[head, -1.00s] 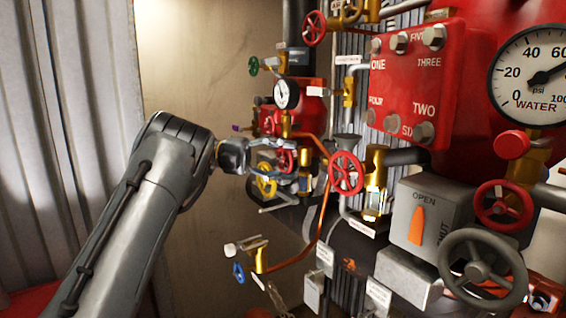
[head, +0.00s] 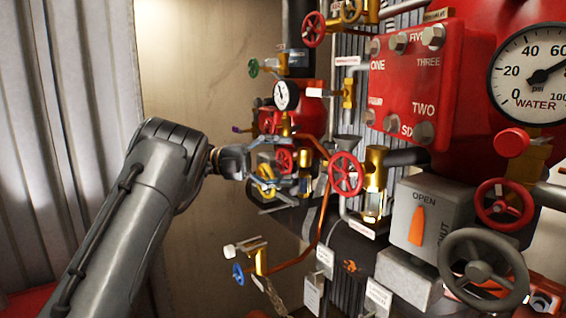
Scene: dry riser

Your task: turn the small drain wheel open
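My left gripper (head: 282,163) reaches in from the left at the valve cluster. Its pale fingers look spread, one above and one below a small red wheel (head: 285,160). I cannot tell whether they touch it. A yellow wheel (head: 265,180) sits just below and left, partly behind the fingers. A small blue wheel (head: 238,274) sits lower, on a brass valve (head: 260,260). The labels are too small to read, so I cannot tell which wheel is the drain. My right gripper is out of view.
A larger red wheel (head: 346,173) stands close to the right of the gripper. A copper pipe (head: 322,210) runs down beside it. A pressure gauge (head: 281,96) and a green wheel (head: 253,67) are above. The tan wall (head: 195,70) behind the arm is bare.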

